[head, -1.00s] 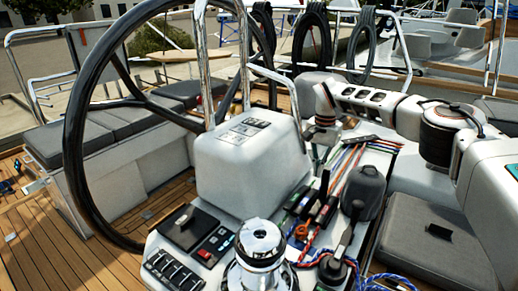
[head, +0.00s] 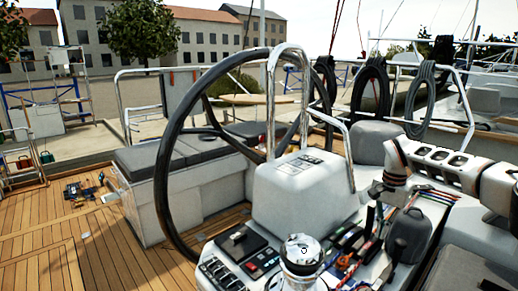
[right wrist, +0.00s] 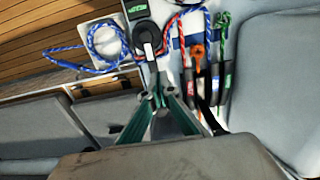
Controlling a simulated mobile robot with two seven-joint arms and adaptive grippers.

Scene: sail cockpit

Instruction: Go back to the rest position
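My right arm comes in from the right in the head view. My right gripper (head: 373,218) points down over the console, above the coloured lines. A black-and-white handle (right wrist: 149,40), blue rope (right wrist: 98,45) and several dark clutch levers show beyond the fingertips. Whether the fingers touch any of these cannot be told. My left gripper is out of view.
The large black steering wheel (head: 164,165) stands left of the white console pod (head: 300,190). A chrome winch (head: 302,258) is at the front. A steel rail (head: 305,95) rises behind the pod. Grey seats (head: 175,150) lie left. The teak deck (head: 110,240) has free room.

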